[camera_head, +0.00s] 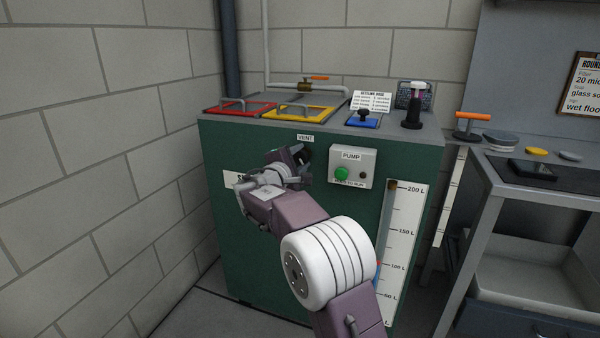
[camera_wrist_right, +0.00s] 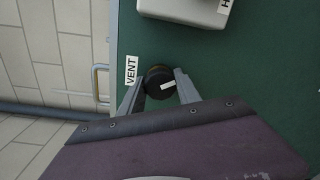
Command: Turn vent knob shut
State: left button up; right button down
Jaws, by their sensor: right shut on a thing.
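The vent knob (camera_wrist_right: 160,82) is a round black knob with a pale pointer mark, on the green tank front (camera_head: 240,240) beside the VENT label (camera_head: 305,138). In the right wrist view the VENT label (camera_wrist_right: 131,70) is to the knob's left. My right gripper (camera_wrist_right: 158,88) has a finger on each side of the knob and is shut on it. In the head view my right gripper (camera_head: 294,158) reaches the tank front just under the label and hides most of the knob. My left gripper is not in view.
The pump box (camera_head: 353,167) with a green button sits right of the knob. A level gauge (camera_head: 405,240) runs down the tank's right front. Red (camera_head: 240,107) and yellow (camera_head: 300,113) framed lids lie on top. A metal bench (camera_head: 530,190) stands at the right.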

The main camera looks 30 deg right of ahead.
jog(key=m+b, duration=0.1)
jog(key=b, duration=0.1)
jog(key=f+m+b, duration=0.1)
jog(key=m, duration=0.1)
jog(key=shift+b, duration=0.4)
jog(key=shift+r+m+y+b, duration=0.2)
jog(key=shift+m+y+b, duration=0.2)
jog(key=shift+m+b, duration=1.05)
jog(key=c, duration=0.9)
grip_release()
jog(key=shift+r, duration=0.1)
jog(key=shift+s+r, duration=0.1)
